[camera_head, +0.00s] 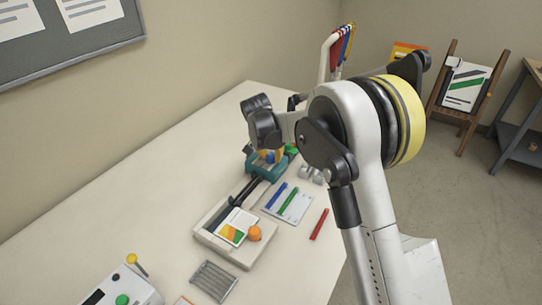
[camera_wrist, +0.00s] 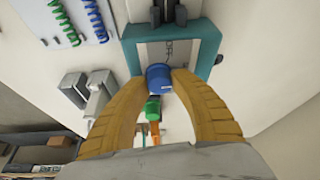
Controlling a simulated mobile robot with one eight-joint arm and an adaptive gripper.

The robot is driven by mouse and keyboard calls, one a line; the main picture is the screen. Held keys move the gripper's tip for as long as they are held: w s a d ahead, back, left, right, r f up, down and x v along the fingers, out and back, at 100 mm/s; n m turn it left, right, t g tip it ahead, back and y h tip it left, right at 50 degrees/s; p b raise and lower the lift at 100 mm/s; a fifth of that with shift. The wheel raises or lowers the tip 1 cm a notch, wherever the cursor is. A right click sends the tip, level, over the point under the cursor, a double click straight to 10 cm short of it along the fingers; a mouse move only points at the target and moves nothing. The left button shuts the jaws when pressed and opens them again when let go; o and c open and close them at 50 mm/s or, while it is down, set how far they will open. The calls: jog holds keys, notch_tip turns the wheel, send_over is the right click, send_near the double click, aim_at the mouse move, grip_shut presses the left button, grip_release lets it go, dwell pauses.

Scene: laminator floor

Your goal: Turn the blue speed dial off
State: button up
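The blue speed dial (camera_wrist: 159,77) shows in the wrist view, in front of a teal frame (camera_wrist: 212,50). My gripper (camera_wrist: 160,76) has its two tan fingers on either side of the dial, and both fingertips meet its edges in the picture. A green knob (camera_wrist: 152,108) and an orange part (camera_wrist: 155,130) show between the fingers, nearer the palm. In the head view, my gripper (camera_head: 268,156) is at the teal machine (camera_head: 262,170), largely hidden by my wrist and arm.
A paper trimmer (camera_head: 215,232) with a card and an orange ball stands in front of the machine. A board with blue and green combs (camera_head: 287,203) and a red strip (camera_head: 319,224) lie to the right. A grey ribbed tray (camera_head: 214,281) lies nearer.

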grip_shut()
jog(key=shift+n, duration=0.4)
jog(key=n+y, duration=0.1)
jog(key=n, duration=0.2)
jog(key=shift+d+n+y+p, duration=0.1)
jog(key=shift+n+y+p, duration=0.25)
jog(key=shift+n+y, duration=0.05)
jog(key=n+y, duration=0.1)
jog(key=n, duration=0.3)
jog(key=shift+y, duration=0.3)
jog(key=shift+n+g+y+p, duration=0.3)
jog(key=shift+n+y+p, duration=0.15)
jog(key=shift+n, duration=1.15)
